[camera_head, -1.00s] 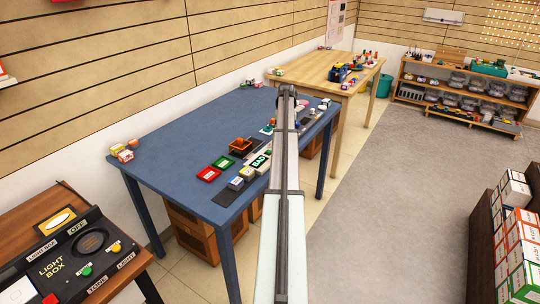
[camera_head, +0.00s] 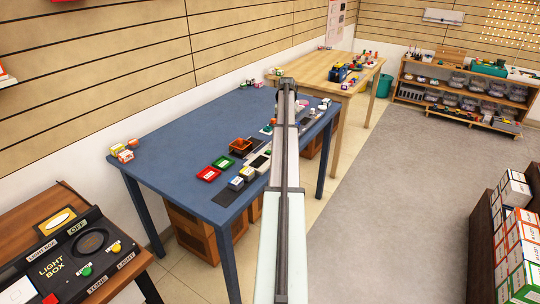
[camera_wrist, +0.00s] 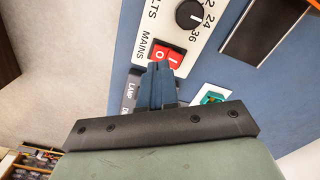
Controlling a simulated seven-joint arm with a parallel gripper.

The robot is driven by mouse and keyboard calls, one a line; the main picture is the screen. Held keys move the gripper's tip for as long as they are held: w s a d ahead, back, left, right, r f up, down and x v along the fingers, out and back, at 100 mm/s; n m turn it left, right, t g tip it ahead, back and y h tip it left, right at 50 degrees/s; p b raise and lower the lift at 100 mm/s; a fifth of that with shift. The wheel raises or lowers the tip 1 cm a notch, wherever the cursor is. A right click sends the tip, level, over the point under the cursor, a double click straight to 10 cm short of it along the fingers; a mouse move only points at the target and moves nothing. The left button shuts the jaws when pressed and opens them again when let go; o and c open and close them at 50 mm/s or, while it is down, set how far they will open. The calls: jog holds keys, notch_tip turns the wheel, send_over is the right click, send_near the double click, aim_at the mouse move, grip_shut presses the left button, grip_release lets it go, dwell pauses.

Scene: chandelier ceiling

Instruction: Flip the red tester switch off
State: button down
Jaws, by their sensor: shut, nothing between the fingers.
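The red tester switch (camera_wrist: 166,54) is a rocker marked I and O, set in a white panel (camera_wrist: 168,16) beside the word MAINS, in the wrist view. My gripper (camera_wrist: 160,68) is shut and empty, its blue-grey fingertips at the O end of the rocker, covering part of it. I cannot tell whether they touch it or which way the rocker tilts. A black knob (camera_wrist: 190,14) with voltage numbers sits beyond the switch. In the head view the tester's display (camera_head: 259,162) is dark, and my arm hides the switch and gripper.
In the wrist view, a green-and-white part (camera_wrist: 211,96) lies right of my fingers and a grey LAMP label (camera_wrist: 130,92) left.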

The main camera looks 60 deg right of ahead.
notch_tip(320, 180, up, 4)
jog(key=shift+f, duration=0.1)
dwell(0.4)
jog(key=shift+w, duration=0.1)
dwell(0.4)
